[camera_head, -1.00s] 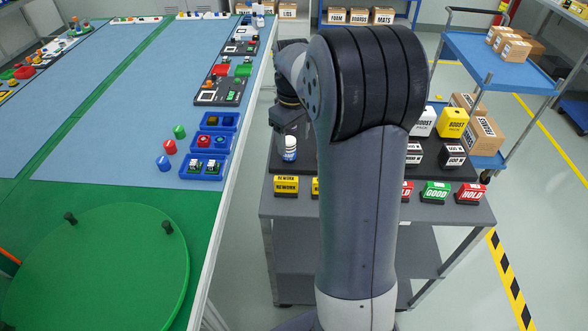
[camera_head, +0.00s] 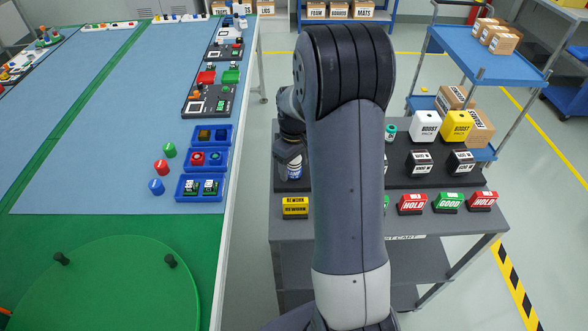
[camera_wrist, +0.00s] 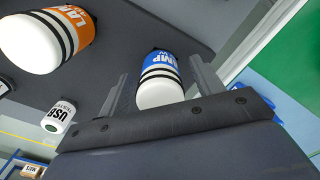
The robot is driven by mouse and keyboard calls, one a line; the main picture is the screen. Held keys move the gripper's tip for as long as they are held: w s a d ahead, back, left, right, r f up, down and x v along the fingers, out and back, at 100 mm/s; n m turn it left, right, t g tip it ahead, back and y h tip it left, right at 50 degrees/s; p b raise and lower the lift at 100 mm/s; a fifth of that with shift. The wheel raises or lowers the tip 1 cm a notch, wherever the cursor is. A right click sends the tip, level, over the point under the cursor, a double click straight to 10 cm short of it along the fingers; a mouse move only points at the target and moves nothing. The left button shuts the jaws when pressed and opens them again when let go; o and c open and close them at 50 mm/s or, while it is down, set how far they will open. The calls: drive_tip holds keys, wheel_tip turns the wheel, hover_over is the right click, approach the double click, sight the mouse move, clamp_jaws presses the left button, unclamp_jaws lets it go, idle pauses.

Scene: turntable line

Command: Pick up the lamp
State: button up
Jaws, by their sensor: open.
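A white lamp with a blue band marked LAMP (camera_wrist: 158,80) sits between the two open fingers of my gripper (camera_wrist: 160,68) in the wrist view. I cannot tell whether the fingers touch it. In the head view the same blue-banded lamp (camera_head: 295,168) shows partly behind my gripper (camera_head: 289,165), on the dark top of the grey cart (camera_head: 257,215). A second, orange-banded lamp (camera_wrist: 45,40) stands to the left in the wrist view. My arm hides the middle of the cart in the head view.
A white USB item (camera_wrist: 60,115) is left of my gripper in the wrist view. Yellow REWORK (camera_head: 295,207), red HOLD (camera_head: 412,204) and green GOOD (camera_head: 448,203) blocks line the cart's front. The blue-topped worktable (camera_head: 110,110) lies to the left, with a narrow gap.

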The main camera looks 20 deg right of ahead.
drive_tip(key=shift+c, duration=0.5)
drive_tip(key=c, duration=1)
drive_tip(key=shift+c, duration=0.2)
drive_tip(key=shift+r, duration=0.1)
